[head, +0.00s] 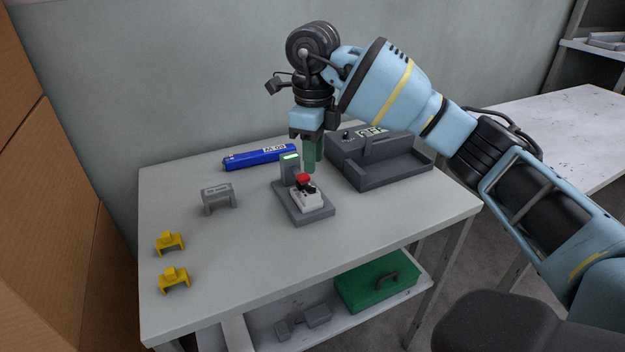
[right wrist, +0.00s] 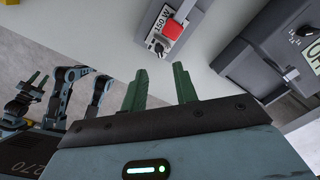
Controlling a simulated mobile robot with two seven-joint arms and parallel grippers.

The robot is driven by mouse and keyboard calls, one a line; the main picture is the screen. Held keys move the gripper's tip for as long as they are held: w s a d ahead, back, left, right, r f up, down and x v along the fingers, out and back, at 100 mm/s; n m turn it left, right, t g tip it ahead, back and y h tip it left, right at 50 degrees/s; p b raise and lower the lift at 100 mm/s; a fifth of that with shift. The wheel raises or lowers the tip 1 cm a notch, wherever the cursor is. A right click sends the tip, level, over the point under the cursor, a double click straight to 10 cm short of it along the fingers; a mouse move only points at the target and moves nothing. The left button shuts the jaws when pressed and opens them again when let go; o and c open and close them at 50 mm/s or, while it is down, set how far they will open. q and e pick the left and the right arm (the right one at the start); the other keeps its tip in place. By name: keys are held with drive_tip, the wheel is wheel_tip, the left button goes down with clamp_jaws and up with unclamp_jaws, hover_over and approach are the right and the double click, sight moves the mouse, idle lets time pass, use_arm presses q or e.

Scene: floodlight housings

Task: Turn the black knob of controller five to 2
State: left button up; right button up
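A large grey controller box (head: 385,170) stands at the back right of the table, with a black knob (head: 347,134) and a pale label on its upper panel. The knob also shows in the right wrist view (right wrist: 305,31); I cannot read its setting, nor tell whether the box is controller five. My right gripper (head: 312,155) points down left of the box, above the small red-button unit. Its green fingers stand apart and empty in the right wrist view (right wrist: 160,90). My left gripper (right wrist: 34,82) shows small there, fingers apart; it is outside the head view.
A white unit (head: 307,200) with a red button (head: 303,179) sits on a grey base. A blue cylinder (head: 258,157) lies behind; a grey bracket (head: 217,197) and two yellow clips (head: 169,242) are left. A green case (head: 375,285) is below.

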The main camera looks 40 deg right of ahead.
sight(311, 189)
wheel_tip(311, 189, down, 6)
drive_tip(key=shift+f+b, duration=0.1)
drive_tip(key=shift+b, duration=0.25)
clamp_jaws()
